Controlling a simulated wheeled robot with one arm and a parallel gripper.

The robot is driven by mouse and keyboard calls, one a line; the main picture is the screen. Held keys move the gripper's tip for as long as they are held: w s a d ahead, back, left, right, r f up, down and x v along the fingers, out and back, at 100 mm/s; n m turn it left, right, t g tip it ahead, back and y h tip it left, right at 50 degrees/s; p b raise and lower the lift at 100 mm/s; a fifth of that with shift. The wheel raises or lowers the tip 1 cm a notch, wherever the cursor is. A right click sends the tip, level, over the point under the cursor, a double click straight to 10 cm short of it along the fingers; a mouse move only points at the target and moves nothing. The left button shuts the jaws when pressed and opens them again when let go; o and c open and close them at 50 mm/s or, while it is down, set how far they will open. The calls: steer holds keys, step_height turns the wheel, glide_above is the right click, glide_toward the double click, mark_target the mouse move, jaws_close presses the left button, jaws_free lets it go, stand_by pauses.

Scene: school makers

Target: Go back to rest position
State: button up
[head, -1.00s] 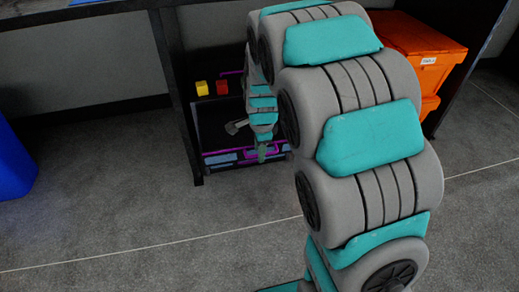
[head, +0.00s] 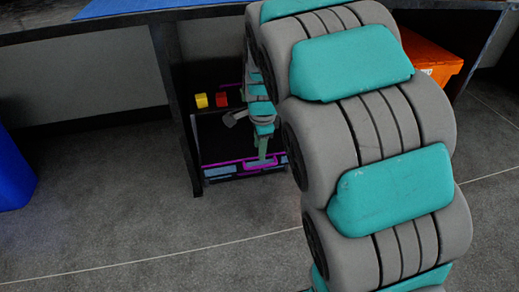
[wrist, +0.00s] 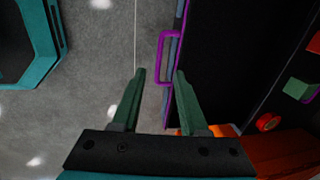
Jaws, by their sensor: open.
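My gripper (wrist: 158,78) is open and empty in the wrist view, its two green fingers spread apart. A purple drawer handle (wrist: 162,60) lies just beyond the fingertips, between their lines; I cannot tell whether they touch it. The handle is on a dark drawer (wrist: 215,70) with a purple edge. In the head view my gripper (head: 262,150) is small and low, over the front of the pulled-out drawer (head: 222,171) under the table. My large grey and teal arm hides much of the right side.
A yellow block (head: 201,100) and a red block (head: 221,99) sit behind the drawer. Orange bins (head: 432,55) stand at the right, a blue container (head: 14,170) at the left. A dark table leg (head: 175,100) is beside the drawer. Grey floor in front is clear.

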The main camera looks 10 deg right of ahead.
stand_by(0.3)
steer(key=s+r+n+g+p, duration=0.1)
steer(key=s+r+n+p, duration=0.1)
steer(key=s+n, duration=0.4)
steer(key=s+r+n+g+p, duration=0.1)
steer(key=s+r+n+p, duration=0.2)
steer(key=s, duration=1.3)
steer(key=s+r+n+g+p, duration=0.1)
steer(key=s+r+n+p, duration=0.2)
steer(key=s+r+n, duration=0.3)
steer(key=s+d+n, duration=0.1)
steer(key=s+n, duration=0.1)
steer(key=s, duration=0.3)
steer(key=shift+n+g, duration=0.4)
